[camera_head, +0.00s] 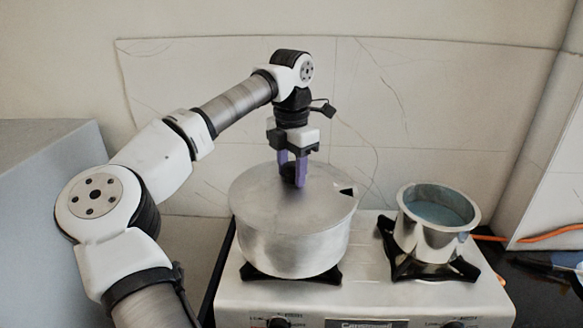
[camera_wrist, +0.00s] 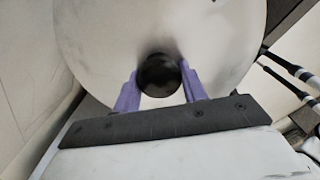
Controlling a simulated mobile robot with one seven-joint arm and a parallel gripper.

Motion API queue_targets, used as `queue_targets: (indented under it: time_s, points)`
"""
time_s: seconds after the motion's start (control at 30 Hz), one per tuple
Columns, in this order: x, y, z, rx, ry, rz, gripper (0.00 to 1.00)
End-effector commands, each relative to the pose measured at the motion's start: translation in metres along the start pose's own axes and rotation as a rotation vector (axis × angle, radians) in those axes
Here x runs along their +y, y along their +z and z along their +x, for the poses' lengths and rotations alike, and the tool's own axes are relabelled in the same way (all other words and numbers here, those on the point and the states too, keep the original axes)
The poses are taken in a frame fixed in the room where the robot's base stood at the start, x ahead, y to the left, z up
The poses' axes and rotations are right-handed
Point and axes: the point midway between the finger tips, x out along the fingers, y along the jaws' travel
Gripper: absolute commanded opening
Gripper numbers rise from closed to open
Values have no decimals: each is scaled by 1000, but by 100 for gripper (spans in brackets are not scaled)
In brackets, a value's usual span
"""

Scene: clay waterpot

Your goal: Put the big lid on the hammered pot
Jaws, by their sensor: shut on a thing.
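The big lid (camera_head: 262,201) is a wide flat grey metal disc with a black knob in its middle. In the head view it lies over the mouth of the hammered pot (camera_head: 290,248), a large silvery pot on the left burner. It looks close to level; I cannot tell whether its rim is seated all round. A dark notch shows at its right edge. My gripper (camera_head: 294,182) points down with purple fingers shut on the lid's black knob (camera_wrist: 159,75). In the wrist view the lid (camera_wrist: 100,40) fills the upper middle and hides the pot.
A smaller metal pot (camera_head: 437,238) with bluish contents stands open on the right burner of the white stove (camera_head: 370,300). A tiled wall (camera_head: 440,110) is close behind. A grey box-like surface (camera_head: 45,190) is at left. An orange hose (camera_head: 550,235) runs at right.

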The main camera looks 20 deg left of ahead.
Motion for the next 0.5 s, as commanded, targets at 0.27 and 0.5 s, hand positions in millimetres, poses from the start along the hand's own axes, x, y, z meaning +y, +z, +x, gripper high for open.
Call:
queue_targets:
  time_s: [0.27, 0.5]
  points:
    - [0, -1, 6, 6, -6, 1, 9]
    - [-1, -1, 7, 8, -7, 1, 64]
